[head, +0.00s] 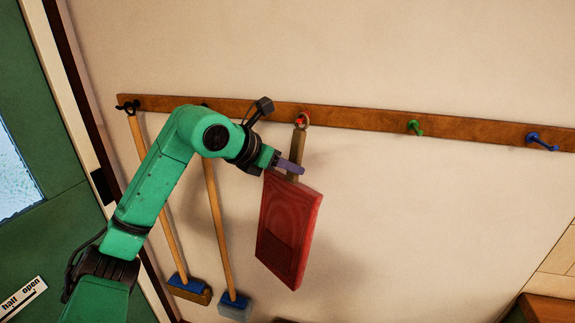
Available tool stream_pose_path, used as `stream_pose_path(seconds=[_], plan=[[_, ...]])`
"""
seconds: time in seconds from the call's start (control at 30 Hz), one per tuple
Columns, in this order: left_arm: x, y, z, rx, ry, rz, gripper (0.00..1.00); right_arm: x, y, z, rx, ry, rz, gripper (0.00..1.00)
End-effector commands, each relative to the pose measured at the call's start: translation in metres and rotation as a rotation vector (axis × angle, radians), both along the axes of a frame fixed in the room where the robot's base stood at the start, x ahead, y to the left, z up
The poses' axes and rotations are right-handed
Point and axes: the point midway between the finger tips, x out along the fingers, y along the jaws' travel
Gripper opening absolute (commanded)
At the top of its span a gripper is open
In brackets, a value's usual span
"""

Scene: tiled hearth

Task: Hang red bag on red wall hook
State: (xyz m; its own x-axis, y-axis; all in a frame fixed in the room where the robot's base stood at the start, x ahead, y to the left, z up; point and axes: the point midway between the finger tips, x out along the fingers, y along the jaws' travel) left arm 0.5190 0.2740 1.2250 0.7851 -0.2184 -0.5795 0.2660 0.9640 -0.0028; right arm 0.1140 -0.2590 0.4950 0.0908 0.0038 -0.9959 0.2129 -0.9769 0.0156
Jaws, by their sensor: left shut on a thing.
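The red bag (287,232) hangs slightly tilted in front of the wall, below the wooden rail. Its brown strap (298,140) rises from the bag to a small loop at the red wall hook (300,120). The loop overlaps the hook in the picture; I cannot tell whether it is around the hook or just in front of it. My left gripper (291,166) is shut on the strap just above the bag, and its fingers hide part of the strap. My right gripper is not in view.
The wooden rail (360,117) also bears a green hook (415,127) and a blue hook (541,141), both empty. Two long-handled brooms (217,225) hang to the left, behind my left arm. A green door (40,150) stands at the far left. The wall to the right is clear.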

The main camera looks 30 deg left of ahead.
Motion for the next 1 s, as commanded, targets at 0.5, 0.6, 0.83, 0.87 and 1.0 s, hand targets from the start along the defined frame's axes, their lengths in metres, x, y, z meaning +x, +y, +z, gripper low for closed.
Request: stream_pose_path(seconds=[0.5, 0.6, 0.83, 0.87, 1.0], plan=[[-0.0002, 0.0000, 0.0010, 0.000, -0.001, 0.000, 0.72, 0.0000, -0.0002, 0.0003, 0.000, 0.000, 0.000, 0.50], [-0.0001, 0.0000, 0.0008, 0.000, -0.001, 0.000, 0.72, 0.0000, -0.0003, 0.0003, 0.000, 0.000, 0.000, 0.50], [-0.0002, 0.0000, 0.0000, -0.001, 0.001, 0.001, 0.72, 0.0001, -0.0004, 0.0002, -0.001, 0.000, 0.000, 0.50], [-0.0002, -0.0001, 0.0001, -0.001, 0.001, 0.001, 0.72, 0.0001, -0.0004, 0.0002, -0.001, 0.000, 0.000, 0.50], [-0.0002, 0.0000, 0.0003, 0.000, 0.001, 0.000, 0.72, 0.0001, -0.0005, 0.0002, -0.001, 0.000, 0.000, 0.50]])
